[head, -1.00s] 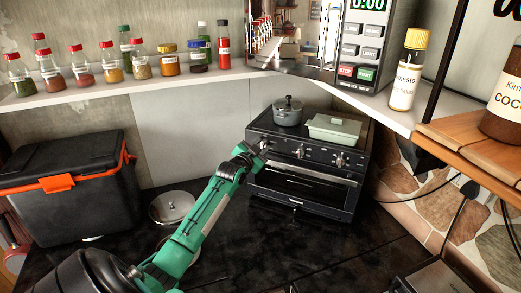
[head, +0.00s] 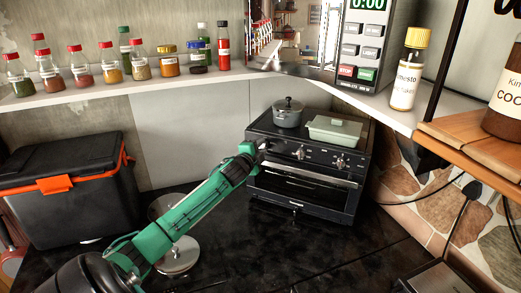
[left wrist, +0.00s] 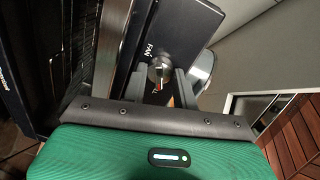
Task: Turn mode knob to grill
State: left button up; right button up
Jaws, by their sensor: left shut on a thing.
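The black toaster oven (head: 300,203) stands on the dark counter, with a row of silver knobs along its front panel. My left gripper (head: 263,147) is at the leftmost knob and hides most of it in the head view. In the left wrist view this mode knob (left wrist: 159,72) is silver with a red mark, next to the printed word FAN. The fingers of my left gripper (left wrist: 160,90) are shut on it, one on each side. The other labels are too small or covered to read. My right gripper is not in view.
A grey pot (head: 287,115) and a pale green lidded dish (head: 335,130) sit on the oven. A black cooler with an orange latch (head: 55,185) stands at left. A round metal lid (head: 180,258) lies below my left arm. Spice jars line the shelf above.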

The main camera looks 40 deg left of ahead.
pick_arm(q)
jog(key=shift+m, duration=0.4)
jog(key=o, duration=1)
jog(key=shift+c, duration=0.2)
jog(key=shift+s+d+f+b, duration=0.2)
jog(key=shift+s+b, duration=0.2)
jog(key=shift+s, duration=0.2)
jog(key=b+v, duration=0.4)
jog(key=v, duration=0.8)
jog(key=shift+s+r, duration=0.25)
jog(key=shift+d+f, duration=0.1)
jog(key=shift+d, duration=0.05)
